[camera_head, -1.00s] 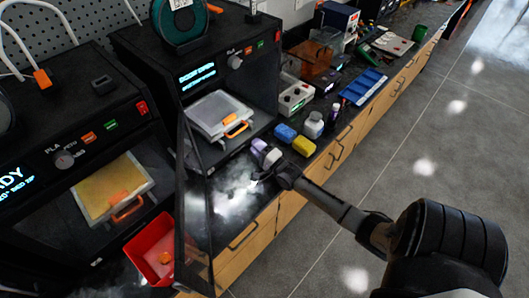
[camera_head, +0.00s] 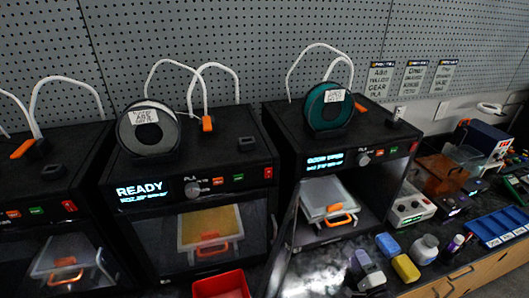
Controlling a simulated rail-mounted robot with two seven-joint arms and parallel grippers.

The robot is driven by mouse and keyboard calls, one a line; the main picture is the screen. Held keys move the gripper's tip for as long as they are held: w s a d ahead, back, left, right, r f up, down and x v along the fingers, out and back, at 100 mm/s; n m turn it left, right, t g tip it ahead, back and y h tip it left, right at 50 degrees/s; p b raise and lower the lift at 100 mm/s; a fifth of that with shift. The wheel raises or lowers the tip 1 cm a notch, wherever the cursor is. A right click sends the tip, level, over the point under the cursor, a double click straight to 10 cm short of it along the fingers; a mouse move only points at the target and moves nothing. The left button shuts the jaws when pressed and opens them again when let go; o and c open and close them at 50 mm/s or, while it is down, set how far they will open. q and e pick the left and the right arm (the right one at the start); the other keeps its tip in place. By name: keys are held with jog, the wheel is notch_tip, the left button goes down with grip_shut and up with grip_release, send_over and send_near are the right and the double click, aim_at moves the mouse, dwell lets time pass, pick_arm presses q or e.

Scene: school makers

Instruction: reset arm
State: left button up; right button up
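The rest of my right arm is outside the view. My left gripper is not in view.
The open printer (camera_head: 343,133) stands behind, with a plate (camera_head: 326,203) inside. A READY printer (camera_head: 185,180) is to its left. A red bin (camera_head: 222,285) is bottom centre.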

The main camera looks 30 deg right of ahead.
jog(key=s+a+r+n+g+y+p, duration=0.2)
jog(key=a+r+n+g+y+p, duration=0.15)
jog(key=a+r+n+p, duration=0.4)
jog(key=s+a+r+n+g+y+p, duration=0.2)
jog(key=s+a+r+n+g+p, duration=0.15)
jog(key=a+p, duration=0.65)
jog(key=s+a+r+n+g+p, duration=0.4)
jog(key=s+a+r+n+p, duration=0.2)
jog(key=s+r+p, duration=0.2)
jog(key=s+a+r+n+g+p, duration=0.4)
jog(key=s+r+p, duration=0.4)
jog(key=r, duration=0.5)
jog(key=shift+s+a+r+n+g+p, duration=0.3)
jog(key=shift+a+n+g+p, duration=0.15)
jog(key=shift+a+n, duration=0.45)
jog(key=shift+h, duration=0.25)
jog(key=shift+w, duration=0.1)
